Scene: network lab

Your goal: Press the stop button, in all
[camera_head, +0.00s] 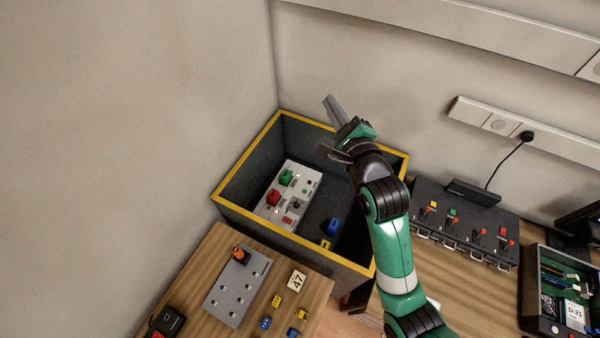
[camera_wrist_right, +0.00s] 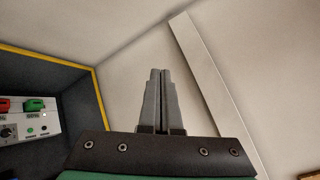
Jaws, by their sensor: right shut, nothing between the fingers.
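A white control panel (camera_head: 298,207) lies inside the grey box with yellow rim. It carries a green block-like button (camera_head: 286,177), a red one (camera_head: 273,197), a dark knob and small lamps. I cannot read which is labelled stop. In the right wrist view the panel (camera_wrist_right: 22,132) shows at the left edge, with the red part (camera_wrist_right: 4,104) cut off and the green part (camera_wrist_right: 33,104) beside it. My right gripper (camera_head: 330,100) is above the box's back rim, apart from the panel. In the right wrist view its fingers (camera_wrist_right: 158,75) are shut and empty.
The box's yellow rim (camera_head: 235,167) surrounds the panel. A blue block (camera_head: 333,227) and a yellow one (camera_head: 325,244) lie in the box. A wooden table (camera_head: 205,262) with a grey plate (camera_head: 229,302) stands in front. A black switch unit (camera_head: 480,224) stands right.

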